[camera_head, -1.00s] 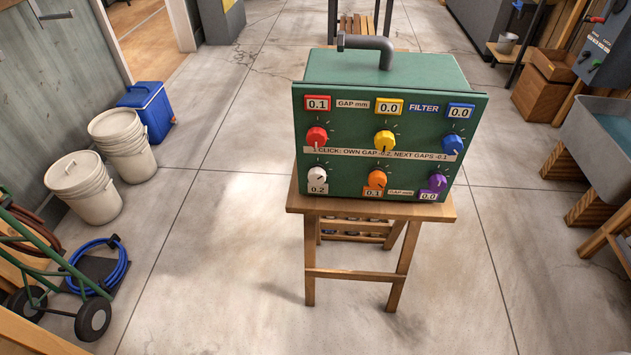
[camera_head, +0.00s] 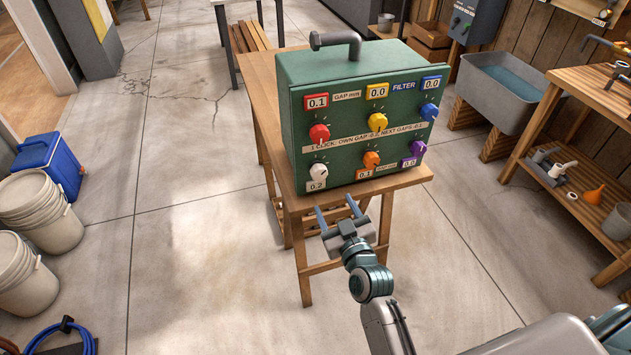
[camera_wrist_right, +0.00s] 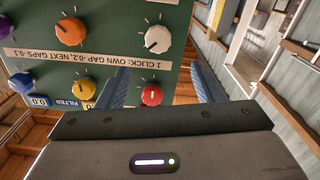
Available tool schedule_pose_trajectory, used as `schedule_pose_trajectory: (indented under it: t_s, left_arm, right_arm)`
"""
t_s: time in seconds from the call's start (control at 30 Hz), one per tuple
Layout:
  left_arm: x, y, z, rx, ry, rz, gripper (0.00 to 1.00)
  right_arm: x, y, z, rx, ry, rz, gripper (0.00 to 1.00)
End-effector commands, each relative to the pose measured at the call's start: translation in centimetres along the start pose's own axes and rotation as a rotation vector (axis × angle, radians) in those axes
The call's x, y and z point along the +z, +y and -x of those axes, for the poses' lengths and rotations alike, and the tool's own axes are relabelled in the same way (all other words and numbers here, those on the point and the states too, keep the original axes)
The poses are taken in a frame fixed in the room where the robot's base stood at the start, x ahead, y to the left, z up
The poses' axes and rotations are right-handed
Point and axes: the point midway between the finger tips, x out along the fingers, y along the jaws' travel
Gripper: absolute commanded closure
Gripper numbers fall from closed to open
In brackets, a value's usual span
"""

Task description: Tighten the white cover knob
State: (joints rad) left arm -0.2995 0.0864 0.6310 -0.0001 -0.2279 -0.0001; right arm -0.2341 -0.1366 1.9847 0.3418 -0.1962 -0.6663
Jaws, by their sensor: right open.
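The white knob (camera_head: 318,172) sits at the lower left of the green filter box's front panel (camera_head: 345,160), above a label (camera_head: 316,186) reading 0.2. My right gripper (camera_head: 336,208) is open and empty, below and in front of the panel's lower left part, apart from the knob. In the right wrist view, the panel appears upside down. The white knob (camera_wrist_right: 157,39) shows beyond and roughly between the two blue fingers (camera_wrist_right: 160,75), with a dark pointer mark on it. The red knob (camera_wrist_right: 151,95) shows between the fingers. My left gripper is not in view.
The box stands on a wooden table (camera_head: 262,80). Red (camera_head: 319,134), yellow (camera_head: 377,122), blue (camera_head: 428,112), orange (camera_head: 371,160) and purple (camera_head: 418,149) knobs share the panel. A wooden bench (camera_head: 570,170) and grey sink (camera_head: 505,90) are at right.

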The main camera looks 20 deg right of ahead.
Motion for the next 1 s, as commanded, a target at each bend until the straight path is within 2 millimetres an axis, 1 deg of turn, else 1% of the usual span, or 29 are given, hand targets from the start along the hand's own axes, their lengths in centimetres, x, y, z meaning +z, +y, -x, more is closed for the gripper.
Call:
schedule_pose_trajectory:
  t_s: [0.13,0.23,0.4,0.53,0.7,1.0]
  left_arm:
    - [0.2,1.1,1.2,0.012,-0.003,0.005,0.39]
    - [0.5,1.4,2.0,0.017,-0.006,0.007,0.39]
    - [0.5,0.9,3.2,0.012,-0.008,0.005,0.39]
    - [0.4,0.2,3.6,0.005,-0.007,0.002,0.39]
    - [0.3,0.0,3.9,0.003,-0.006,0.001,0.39]
    - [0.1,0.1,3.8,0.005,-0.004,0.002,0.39]
  right_arm:
    - [-0.5,0.1,-2.0,0.0,0.002,0.0,0.39]
    - [-0.5,0.1,-4.0,-0.001,0.001,0.001,0.39]
    - [-0.4,0.1,-7.2,-0.001,-0.001,-0.001,0.39]
    - [-0.2,0.0,-9.1,0.0,0.0,-0.001,0.39]
    - [0.0,0.0,-10.3,-0.001,-0.001,0.0,0.39]
    - [0.1,0.0,-10.4,0.0,-0.002,-0.001,0.39]
